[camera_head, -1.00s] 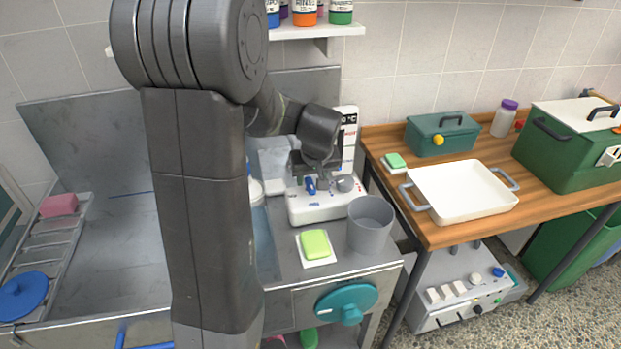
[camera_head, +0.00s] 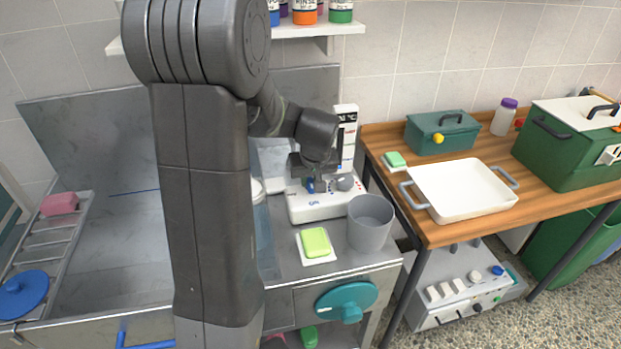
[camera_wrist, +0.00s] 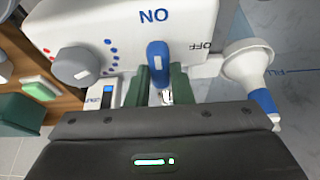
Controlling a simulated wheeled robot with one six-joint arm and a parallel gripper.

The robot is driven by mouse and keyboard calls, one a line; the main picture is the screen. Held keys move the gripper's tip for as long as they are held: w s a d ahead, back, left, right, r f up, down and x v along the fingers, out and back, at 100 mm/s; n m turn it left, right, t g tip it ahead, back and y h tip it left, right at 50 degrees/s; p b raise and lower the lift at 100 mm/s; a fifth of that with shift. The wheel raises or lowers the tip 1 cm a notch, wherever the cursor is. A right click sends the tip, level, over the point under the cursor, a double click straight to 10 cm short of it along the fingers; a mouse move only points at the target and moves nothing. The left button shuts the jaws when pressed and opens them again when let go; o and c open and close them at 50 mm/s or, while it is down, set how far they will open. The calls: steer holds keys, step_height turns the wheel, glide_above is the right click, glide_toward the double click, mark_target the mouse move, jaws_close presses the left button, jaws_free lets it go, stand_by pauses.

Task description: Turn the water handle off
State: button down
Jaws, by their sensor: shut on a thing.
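The blue water handle (camera_wrist: 158,62) is on the front of a white control unit (camera_wrist: 115,22), between inverted ON and OFF labels in the wrist view. ON is above the handle and OFF is to its right. My gripper (camera_wrist: 157,88) has its two green fingers on either side of the handle and is shut on it. In the head view the handle (camera_head: 310,186) shows just below my gripper (camera_head: 311,180), and the unit (camera_head: 318,208) stands on the steel counter. A grey knob (camera_wrist: 76,66) with red and blue dots is beside the handle.
A white nozzle (camera_wrist: 248,64) hangs close beside the gripper in the wrist view. A grey cup (camera_head: 370,224) and a green soap bar (camera_head: 316,242) stand in front of the unit. A white tray (camera_head: 462,190) is on the wooden table to the right.

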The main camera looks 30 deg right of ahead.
steer(key=m+b, duration=0.1)
steer(key=m, duration=0.1)
steer(key=m+h+b, duration=0.1)
steer(key=m, duration=0.1)
steer(key=shift+a+f+g+h, duration=0.15)
steer(key=shift+g+h, duration=0.15)
steer(key=shift+g, duration=0.1)
steer(key=m+b, duration=0.2)
steer(key=m, duration=0.1)
steer(key=m+g+h+b, duration=0.1)
steer(key=m+b, duration=0.1)
steer(key=b, duration=0.1)
steer(key=shift+w+f+m+g, duration=0.1)
steer(key=shift+w+m+g, duration=0.1)
steer(key=shift+m+g, duration=0.15)
steer(key=m+g+b, duration=0.1)
steer(key=m+b, duration=0.2)
steer(key=shift+w+m+h, duration=0.1)
steer(key=shift+m+h, duration=0.2)
steer(key=shift+m, duration=0.05)
steer(key=m, duration=0.1)
steer(key=m+g, duration=0.1)
steer(key=m+g+b, duration=0.1)
steer(key=m, duration=0.1)
steer(key=shift+r, duration=0.25)
steer(key=shift+m, duration=0.3)
steer(key=c, duration=1.3)
jaws_free()
